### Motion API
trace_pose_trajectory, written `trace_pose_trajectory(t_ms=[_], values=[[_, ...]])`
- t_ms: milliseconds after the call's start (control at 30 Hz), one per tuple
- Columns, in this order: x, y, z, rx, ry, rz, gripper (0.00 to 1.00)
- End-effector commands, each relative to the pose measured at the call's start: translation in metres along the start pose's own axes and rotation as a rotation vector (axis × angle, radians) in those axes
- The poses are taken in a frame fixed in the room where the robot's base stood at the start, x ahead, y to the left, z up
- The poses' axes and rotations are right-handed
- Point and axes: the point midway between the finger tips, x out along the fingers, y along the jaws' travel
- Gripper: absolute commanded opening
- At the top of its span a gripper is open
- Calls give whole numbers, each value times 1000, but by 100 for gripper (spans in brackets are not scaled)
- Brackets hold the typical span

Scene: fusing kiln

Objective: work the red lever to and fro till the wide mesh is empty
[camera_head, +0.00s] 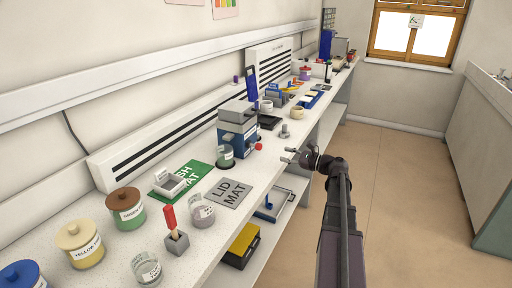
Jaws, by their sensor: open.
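A grey-and-blue machine (236,128) stands on the bench left of the picture's middle. A red ball knob (259,147), seemingly the end of the red lever, sticks out at its lower right side. A clear jar (225,155) is at the machine's front. The wide mesh cannot be made out; the inside of the machine's top is hidden. A pale square frame (172,184) rests on the green mesh mat (199,172), its type unclear. My gripper (290,156) is open and empty, right of the red knob and apart from it, near the bench's front edge.
A grey lid mat (228,193) lies empty before the machine. A red-handled tool (169,217) stands in a grey block (177,243). Lidded jars (126,209) line the near left. A small grey piece (285,131) sits behind my gripper. The floor (410,180) at right is clear.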

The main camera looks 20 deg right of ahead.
Motion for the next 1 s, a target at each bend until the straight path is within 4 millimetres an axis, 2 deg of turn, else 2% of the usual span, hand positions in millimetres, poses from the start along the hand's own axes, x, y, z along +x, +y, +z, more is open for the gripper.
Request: trace_pose_trajectory(t_ms=[267,800,1000], values=[[20,-1,-1,0,0,-1,51],[97,-2,-1,0,0,-1,51],[120,-2,-1,0,1,-2,51]])
